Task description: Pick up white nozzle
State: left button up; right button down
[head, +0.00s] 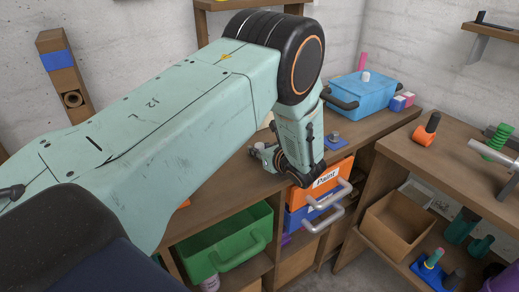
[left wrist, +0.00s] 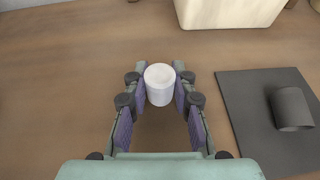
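The white nozzle, a short pale cylinder (left wrist: 159,85), stands upright between the two fingers of my left gripper (left wrist: 161,72) in the left wrist view. The purple finger pads lie close on both sides of it. I cannot tell whether they touch it or leave a thin gap. In the head view my left gripper (head: 268,157) is low over the wooden workbench, pointing left. The nozzle cannot be made out there, and my arm covers much of the bench. My right gripper is in neither view.
A dark mat (left wrist: 238,88) with a dark cylinder (left wrist: 292,108) lies right of the gripper. A cream container (left wrist: 228,12) stands beyond. Bare wood lies left of the gripper.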

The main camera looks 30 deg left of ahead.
aim_at(259, 144)
pick_arm(q)
jog(key=shift+s+r, duration=0.15)
jog(key=shift+c, duration=1.4)
jog(key=shift+a+f, duration=0.2)
jog(key=shift+c, duration=0.5)
jog(key=shift+d+r, duration=0.1)
jog(key=shift+r, duration=0.15)
notch_tip(259, 144, up, 9)
jog(key=shift+f+p, duration=0.2)
jog(key=shift+p, duration=0.1)
jog(key=shift+r, duration=0.3)
jog(key=shift+d+r+b, duration=0.15)
jog(key=shift+b, duration=0.25)
jog(key=b, duration=0.3)
jog(key=shift+a+b, duration=0.25)
jog(key=shift+b, duration=0.35)
notch_tip(259, 144, down, 6)
jog(key=shift+f+b, duration=0.1)
jog(key=shift+b, duration=0.35)
jog(key=f, duration=0.3)
jog(key=shift+d+f, duration=0.15)
jog(key=shift+d, duration=0.05)
jog(key=shift+a+f, duration=0.1)
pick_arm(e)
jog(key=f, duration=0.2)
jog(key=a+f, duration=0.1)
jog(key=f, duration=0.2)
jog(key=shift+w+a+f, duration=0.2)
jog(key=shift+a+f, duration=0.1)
